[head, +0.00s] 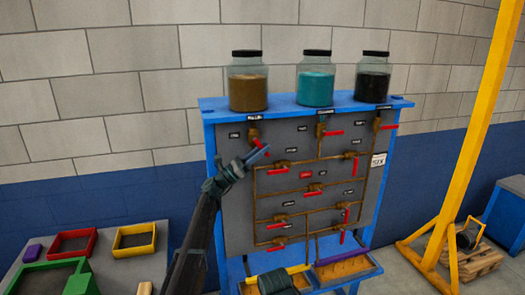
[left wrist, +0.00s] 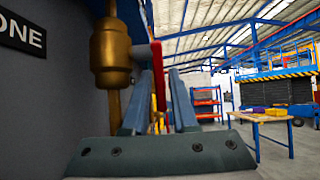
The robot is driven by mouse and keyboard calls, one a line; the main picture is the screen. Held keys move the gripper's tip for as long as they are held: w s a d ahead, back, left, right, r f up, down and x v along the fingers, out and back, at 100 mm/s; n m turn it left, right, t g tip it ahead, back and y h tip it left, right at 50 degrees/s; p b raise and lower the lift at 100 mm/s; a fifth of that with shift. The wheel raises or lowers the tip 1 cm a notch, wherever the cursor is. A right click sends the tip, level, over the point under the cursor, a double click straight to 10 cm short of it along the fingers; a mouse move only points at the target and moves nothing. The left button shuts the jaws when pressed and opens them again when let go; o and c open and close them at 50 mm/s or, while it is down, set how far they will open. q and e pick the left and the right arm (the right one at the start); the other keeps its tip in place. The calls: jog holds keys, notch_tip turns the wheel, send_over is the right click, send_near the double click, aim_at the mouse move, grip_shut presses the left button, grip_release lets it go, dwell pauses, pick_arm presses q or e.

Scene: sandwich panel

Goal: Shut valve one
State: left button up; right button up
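Valve one (left wrist: 110,50) is a brass valve on the grey panel, beside a black label ending in "ONE" (left wrist: 22,34). In the head view it is the upper left valve (head: 253,134), under the brown jar. Its red handle (left wrist: 158,75) slants down to the right in the head view, partly hidden by my gripper. My left gripper (head: 262,152) is at this handle. In the left wrist view its two fingers (left wrist: 160,90) stand apart, with the red handle showing between them; contact cannot be told.
Jars of brown (head: 248,88), teal (head: 316,88) and black (head: 373,85) material stand on the blue frame. Several other red-handled valves sit on the pipes right and below. A table with trays (head: 72,243) is at left, a yellow post (head: 470,130) at right.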

pick_arm(q)
jog(key=b+v, duration=0.7)
jog(key=v, duration=0.6)
jog(key=shift+a, duration=0.25)
pick_arm(e)
notch_tip(320, 180, down, 8)
pick_arm(q)
jog(key=shift+s+f, duration=0.1)
pick_arm(e)
jog(key=shift+r, duration=0.1)
jog(key=shift+c, duration=0.3)
